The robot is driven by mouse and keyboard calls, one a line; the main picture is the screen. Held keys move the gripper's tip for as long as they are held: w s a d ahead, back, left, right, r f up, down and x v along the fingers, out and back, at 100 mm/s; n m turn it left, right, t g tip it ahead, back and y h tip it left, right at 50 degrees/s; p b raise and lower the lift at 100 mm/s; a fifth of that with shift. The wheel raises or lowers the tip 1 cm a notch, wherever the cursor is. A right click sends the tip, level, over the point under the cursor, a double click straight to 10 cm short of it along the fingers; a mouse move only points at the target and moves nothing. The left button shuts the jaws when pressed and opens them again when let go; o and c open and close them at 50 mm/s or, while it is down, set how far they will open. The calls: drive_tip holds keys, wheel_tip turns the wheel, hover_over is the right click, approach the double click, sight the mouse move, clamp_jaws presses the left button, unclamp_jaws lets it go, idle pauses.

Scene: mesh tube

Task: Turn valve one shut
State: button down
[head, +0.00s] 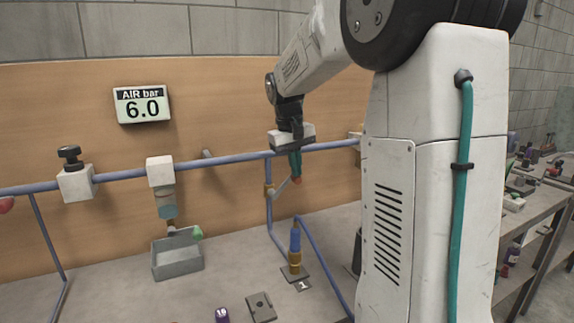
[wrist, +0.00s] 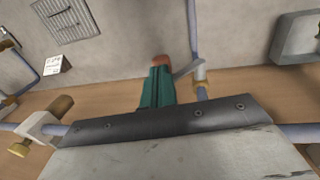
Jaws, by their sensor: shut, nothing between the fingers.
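A small brass valve (head: 268,189) with a thin grey lever (head: 284,187) sits on a vertical blue pipe below the main pipe. It also shows in the wrist view (wrist: 200,78), right of my fingers. My gripper (head: 296,175) has teal fingers pointing down, shut and empty, just right of the valve. In the wrist view my gripper (wrist: 158,75) is close beside the lever. An orange-red piece shows at the fingertips; I cannot tell whether it belongs to the lever or whether they touch. A card marked 1 (head: 303,286) lies by a blue and brass fitting (head: 295,250) on the bench.
The blue main pipe (head: 228,160) runs along the wooden backboard. A white block with a black knob (head: 75,180) and a filter unit (head: 163,185) above a grey tray (head: 178,262) stand left. A cluttered table is at right.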

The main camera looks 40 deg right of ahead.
drive_tip(key=s+d+f+t+y, duration=0.1)
drive_tip(key=d+f+t+y, duration=0.1)
drive_tip(key=d+f+y, duration=0.3)
drive_tip(key=shift+s+f+y, duration=0.25)
drive_tip(key=shift+f+y, duration=0.3)
drive_tip(key=shift+y, duration=0.55)
drive_tip(key=shift+a+f, duration=0.1)
drive_tip(key=shift+a, duration=0.1)
drive_tip(key=d+v, duration=0.1)
drive_tip(key=v, duration=1.3)
drive_tip(key=shift+s+d+f, duration=0.15)
drive_tip(key=shift+d+f, duration=0.15)
drive_tip(key=shift+f, duration=0.05)
